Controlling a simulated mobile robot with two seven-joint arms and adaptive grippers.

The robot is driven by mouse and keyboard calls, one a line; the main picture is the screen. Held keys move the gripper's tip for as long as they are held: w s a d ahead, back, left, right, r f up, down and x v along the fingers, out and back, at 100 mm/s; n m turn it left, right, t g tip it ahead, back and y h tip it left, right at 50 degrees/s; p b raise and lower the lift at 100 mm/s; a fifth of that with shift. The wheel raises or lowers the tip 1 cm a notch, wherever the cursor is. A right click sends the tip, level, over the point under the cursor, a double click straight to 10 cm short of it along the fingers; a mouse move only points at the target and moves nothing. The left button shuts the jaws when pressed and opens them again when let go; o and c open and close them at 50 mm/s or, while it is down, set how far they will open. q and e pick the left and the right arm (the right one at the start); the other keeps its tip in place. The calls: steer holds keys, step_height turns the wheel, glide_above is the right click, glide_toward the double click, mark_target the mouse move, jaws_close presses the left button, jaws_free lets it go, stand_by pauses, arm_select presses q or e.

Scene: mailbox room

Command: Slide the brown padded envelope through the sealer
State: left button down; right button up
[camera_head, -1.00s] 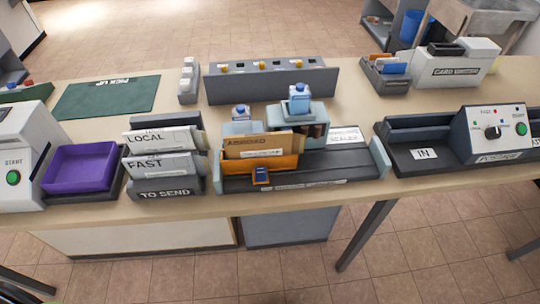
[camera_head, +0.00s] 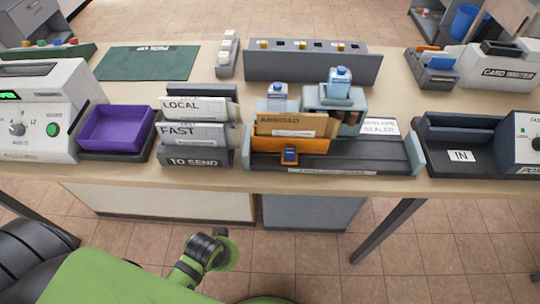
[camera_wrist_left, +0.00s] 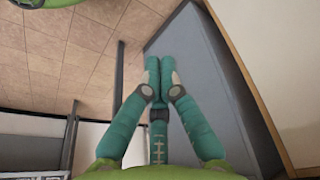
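My left gripper (camera_wrist_left: 160,62) shows in the left wrist view, fingertips together and empty, before a grey cabinet under the counter, away from the envelope. My right gripper is not in view.
A "LOCAL", "FAST" and "TO SEND" rack (camera_head: 195,133) stands left of the sealer, beside a purple tray (camera_head: 115,128). A dark "IN" tray (camera_head: 490,160) stands to the right. A grey panel box (camera_head: 310,67) is behind. Free counter lies around the green mat (camera_head: 148,63).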

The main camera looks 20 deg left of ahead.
arm_select(q)
steer(key=w+d+r+n+t+h, duration=0.2)
steer(key=d+r+h, duration=0.3)
steer(key=r, duration=0.3)
steer(key=w+d+r+n+t+h, duration=0.15)
steer(key=d+r+h, duration=0.25)
steer(key=r, duration=0.5)
steer(key=w+a+r+n+t, duration=0.2)
steer(key=a+n+t, duration=0.1)
steer(key=w+a+r+n+t, duration=0.2)
steer(key=a+n+t, duration=0.1)
steer(key=n, duration=0.1)
steer(key=w+a+r+n+t, duration=0.2)
steer(key=w+a+n+t, duration=0.1)
steer(key=shift+y, duration=0.3)
steer(key=p, duration=0.4)
glide_toward(286, 145)
steer(key=w+d, duration=0.2)
steer(key=w, duration=0.1)
steer(key=shift+w+n, duration=0.2)
steer(key=shift+n, duration=0.15)
steer(key=shift+w+d+f, duration=0.1)
steer(key=shift+w+d, duration=0.1)
steer(key=shift+w, duration=0.15)
